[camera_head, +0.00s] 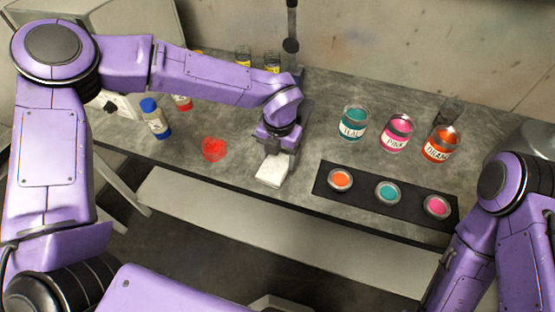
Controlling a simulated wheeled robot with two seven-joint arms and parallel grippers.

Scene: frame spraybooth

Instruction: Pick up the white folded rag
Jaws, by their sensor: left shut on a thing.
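The white folded rag (271,172) is near the front edge of the grey workbench, in the middle of the head view. My left gripper (273,156) points down over its back end and is shut on it. The fingertips are partly hidden. I cannot tell whether the rag rests on the bench or is lifted a little. My right arm comes in at the lower right, and its gripper is out of view.
A red spill (214,149) lies left of the rag. A blue-capped bottle (156,119) stands farther left. Jars labelled teal (352,124), pink (396,134) and orange (439,145) stand to the right, behind a black strip (364,195) holding three paint-filled lids.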

